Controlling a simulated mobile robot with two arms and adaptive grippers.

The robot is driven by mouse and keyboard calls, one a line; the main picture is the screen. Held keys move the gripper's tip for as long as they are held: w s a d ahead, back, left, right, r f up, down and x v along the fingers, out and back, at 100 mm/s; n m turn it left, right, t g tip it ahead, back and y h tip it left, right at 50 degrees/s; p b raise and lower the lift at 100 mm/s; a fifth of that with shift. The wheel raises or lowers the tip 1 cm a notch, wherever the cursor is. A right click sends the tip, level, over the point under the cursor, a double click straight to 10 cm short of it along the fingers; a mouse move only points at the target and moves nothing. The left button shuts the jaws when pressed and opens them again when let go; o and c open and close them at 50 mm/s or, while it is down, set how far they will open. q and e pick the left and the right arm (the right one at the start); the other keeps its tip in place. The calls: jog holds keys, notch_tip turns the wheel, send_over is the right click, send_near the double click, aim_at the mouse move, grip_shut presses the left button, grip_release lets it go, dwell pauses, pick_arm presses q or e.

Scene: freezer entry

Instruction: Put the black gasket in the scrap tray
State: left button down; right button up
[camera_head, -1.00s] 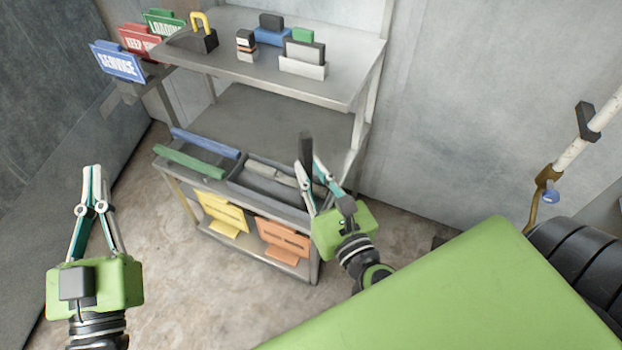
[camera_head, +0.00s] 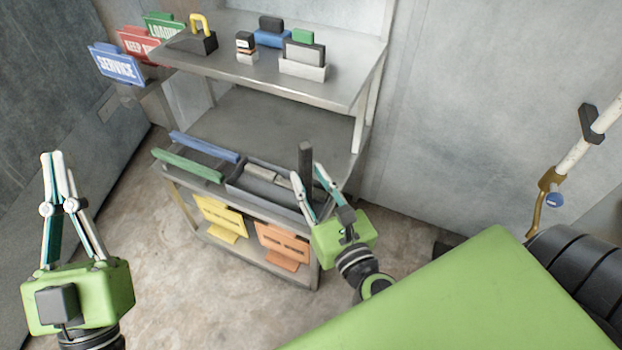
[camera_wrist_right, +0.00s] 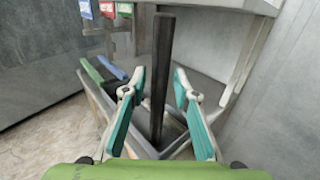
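The black gasket is a long dark strip standing nearly upright between the fingers of my right gripper (camera_head: 308,178), which are apart. It shows in the head view (camera_head: 305,158) and in the right wrist view (camera_wrist_right: 161,70), with a gap on both sides of it. Its lower end is down at a grey tray (camera_head: 236,187) on the lower shelf; whether it touches the tray floor I cannot tell. The tray also holds pale and dark grey pieces. I cannot tell whether this is the scrap tray. My left gripper (camera_head: 55,155) is empty and looks shut, away at the left.
Yellow (camera_head: 221,218) and orange (camera_head: 283,245) signs are below. The upper shelf (camera_head: 347,86) overhangs behind and carries several small items.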

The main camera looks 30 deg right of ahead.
jog(key=shift+r, duration=0.1)
dwell(0.3)
